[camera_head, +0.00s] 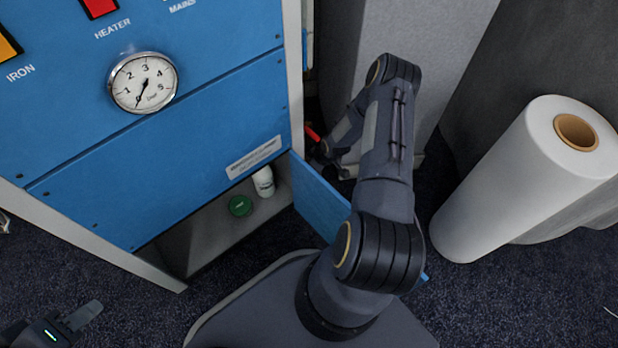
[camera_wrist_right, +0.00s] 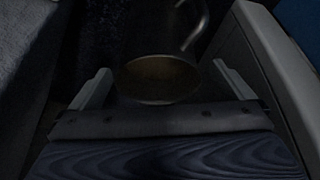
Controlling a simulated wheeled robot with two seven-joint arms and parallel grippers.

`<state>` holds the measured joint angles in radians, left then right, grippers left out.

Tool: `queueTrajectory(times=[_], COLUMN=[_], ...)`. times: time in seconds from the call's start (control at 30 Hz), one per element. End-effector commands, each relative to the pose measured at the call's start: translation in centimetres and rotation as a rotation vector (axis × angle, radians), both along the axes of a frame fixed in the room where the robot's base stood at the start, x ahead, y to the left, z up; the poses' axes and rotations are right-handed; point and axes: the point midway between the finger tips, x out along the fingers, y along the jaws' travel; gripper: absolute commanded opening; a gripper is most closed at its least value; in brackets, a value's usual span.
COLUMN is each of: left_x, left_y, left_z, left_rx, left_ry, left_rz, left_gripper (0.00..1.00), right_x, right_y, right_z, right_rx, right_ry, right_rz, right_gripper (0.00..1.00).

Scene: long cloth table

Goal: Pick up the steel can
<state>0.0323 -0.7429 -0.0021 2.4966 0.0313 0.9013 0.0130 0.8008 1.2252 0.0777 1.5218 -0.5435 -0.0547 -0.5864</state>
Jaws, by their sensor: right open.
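A dark metal vessel with a side handle, which looks like the steel can (camera_wrist_right: 160,45), shows in the right wrist view. Its dim brownish round end faces the camera. My right gripper (camera_wrist_right: 162,84) is open, with one finger on each side of the can's near end; I cannot tell whether either touches it. In the head view my right arm reaches into the gap beside the blue cabinet, and the can is not clearly visible there. My left gripper (camera_head: 82,316) is at the lower left corner, partly cut off, and its opening is unclear.
The blue cabinet (camera_head: 190,130) has an open lower compartment with a green-lidded item (camera_head: 240,206) and a white bottle (camera_head: 264,182). Its blue door (camera_head: 318,198) stands open close to my right arm. A large white roll (camera_head: 510,185) stands at the right. Dark carpet is clear lower right.

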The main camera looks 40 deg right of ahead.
Motion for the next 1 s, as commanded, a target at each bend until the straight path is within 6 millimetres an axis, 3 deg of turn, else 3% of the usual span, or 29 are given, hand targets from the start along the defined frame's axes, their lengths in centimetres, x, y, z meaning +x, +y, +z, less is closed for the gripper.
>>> queueTrajectory(times=[0.43,0.77,1.0], left_x=[0.0,0.0,0.0], left_y=[0.0,0.0,0.0], left_z=[-3.5,-3.6,-3.6], left_rx=[0.000,0.000,0.000], left_ry=[0.000,0.000,0.000], left_rz=[0.000,0.000,0.000], left_gripper=[0.35,0.35,0.35], right_x=[2.6,2.8,2.8], right_y=[0.4,0.4,0.4], right_z=[-4.7,-5.0,-5.0], right_rx=[0.000,-0.001,-0.001], right_ry=[-0.001,0.000,0.000], right_rz=[0.000,-0.001,-0.001], right_gripper=[1.00,1.00,0.69])
